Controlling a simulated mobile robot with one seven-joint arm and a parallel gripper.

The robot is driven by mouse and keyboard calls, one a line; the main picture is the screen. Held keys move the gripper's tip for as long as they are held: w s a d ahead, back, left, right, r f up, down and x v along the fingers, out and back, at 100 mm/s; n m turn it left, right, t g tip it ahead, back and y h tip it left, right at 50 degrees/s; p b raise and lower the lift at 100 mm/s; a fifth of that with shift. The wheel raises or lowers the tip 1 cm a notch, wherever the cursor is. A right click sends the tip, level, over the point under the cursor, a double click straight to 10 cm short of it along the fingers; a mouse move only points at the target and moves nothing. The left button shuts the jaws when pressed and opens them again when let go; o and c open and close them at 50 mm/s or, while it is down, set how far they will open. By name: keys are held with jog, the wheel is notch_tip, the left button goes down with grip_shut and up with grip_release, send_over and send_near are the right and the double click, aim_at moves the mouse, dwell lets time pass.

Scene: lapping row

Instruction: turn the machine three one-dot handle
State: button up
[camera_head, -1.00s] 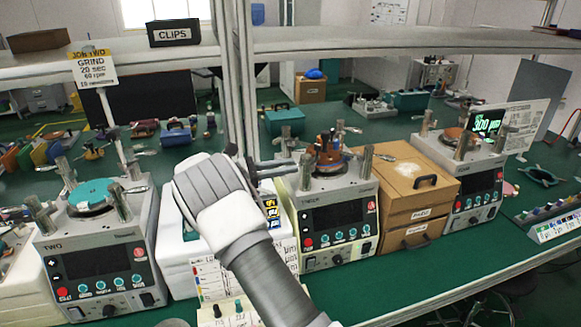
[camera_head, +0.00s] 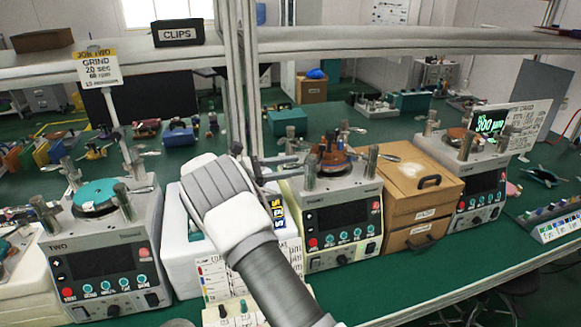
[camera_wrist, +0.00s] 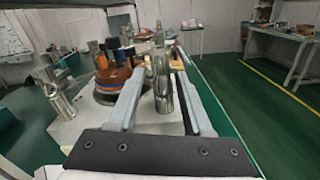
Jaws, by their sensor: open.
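Machine three (camera_head: 338,218) is the grey unit right of my arm, with an orange-brown disc (camera_head: 333,160) on top and metal posts around it. A chrome post handle (camera_head: 309,172) stands at its near left corner. My gripper (camera_head: 297,164) reaches toward this post from the left. In the wrist view my gripper (camera_wrist: 160,74) is open, and a chrome post (camera_wrist: 163,85) shows upright between its two grey fingers. I cannot tell whether either finger touches it. The disc (camera_wrist: 112,82) lies left of the fingers. No dot marks are readable on the posts.
Machine two (camera_head: 103,252) stands left, with a teal disc. A white box (camera_head: 180,250) sits under my arm. Wooden drawers (camera_head: 418,190) stand close right of machine three, another machine (camera_head: 482,185) beyond. A shelf upright (camera_head: 243,80) rises just behind my gripper.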

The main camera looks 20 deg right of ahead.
jog(key=a, duration=0.7)
jog(key=shift+a+b, duration=0.25)
jog(key=shift+b, duration=0.1)
